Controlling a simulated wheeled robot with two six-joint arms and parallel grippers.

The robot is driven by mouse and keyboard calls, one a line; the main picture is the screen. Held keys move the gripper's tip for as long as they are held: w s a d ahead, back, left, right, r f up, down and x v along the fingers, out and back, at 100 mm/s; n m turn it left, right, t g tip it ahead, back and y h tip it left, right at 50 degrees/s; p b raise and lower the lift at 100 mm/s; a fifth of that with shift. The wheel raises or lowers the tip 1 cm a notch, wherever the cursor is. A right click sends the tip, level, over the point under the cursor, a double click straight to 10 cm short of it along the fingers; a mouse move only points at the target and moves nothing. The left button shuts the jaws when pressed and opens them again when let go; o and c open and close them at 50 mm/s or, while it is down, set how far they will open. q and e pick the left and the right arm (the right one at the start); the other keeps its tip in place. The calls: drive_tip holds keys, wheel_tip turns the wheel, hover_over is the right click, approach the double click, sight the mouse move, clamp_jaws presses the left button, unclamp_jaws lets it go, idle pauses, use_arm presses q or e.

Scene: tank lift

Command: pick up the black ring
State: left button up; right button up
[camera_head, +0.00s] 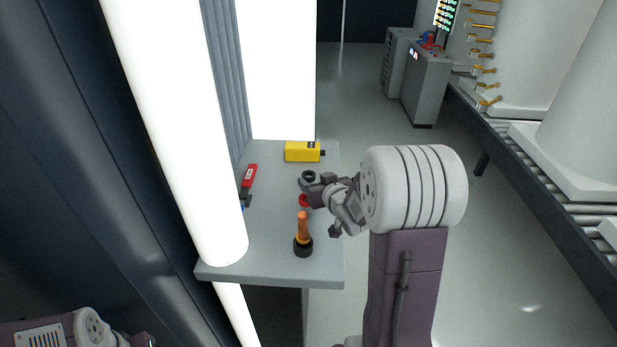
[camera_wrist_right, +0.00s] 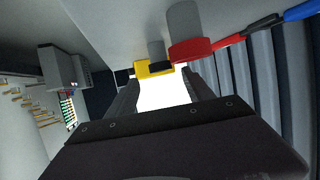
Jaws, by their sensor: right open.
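The black ring (camera_head: 308,176) lies on the grey table, just short of the yellow box. My right gripper (camera_head: 311,191) reaches in from the right and sits right by the ring, overlapping its near edge in the head view. Its two fingers (camera_wrist_right: 165,95) stand apart in the right wrist view, with no object visibly held between them. I cannot tell whether a finger touches the ring.
The grey table (camera_head: 270,265) also holds a yellow box (camera_head: 302,151), a red tool (camera_head: 249,176), a red ring (camera_head: 304,201) close to my gripper, and an orange-handled item with a black end (camera_head: 303,240). A bright white column (camera_head: 180,120) stands at the left. Open floor lies right.

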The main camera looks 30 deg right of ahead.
sight(307, 174)
drive_tip(key=x, duration=0.4)
drive_tip(key=shift+f, duration=0.1)
drive_tip(key=shift+a, duration=0.1)
drive_tip(key=shift+s, duration=0.1)
drive_tip(key=c, duration=0.4)
clamp_jaws()
drive_tip(key=s+d+r+p, duration=0.5)
drive_tip(key=s+r+p, duration=0.2)
drive_tip(key=s+r, duration=0.3)
drive_tip(key=shift+d+r, duration=0.2)
drive_tip(key=shift+r, duration=0.4)
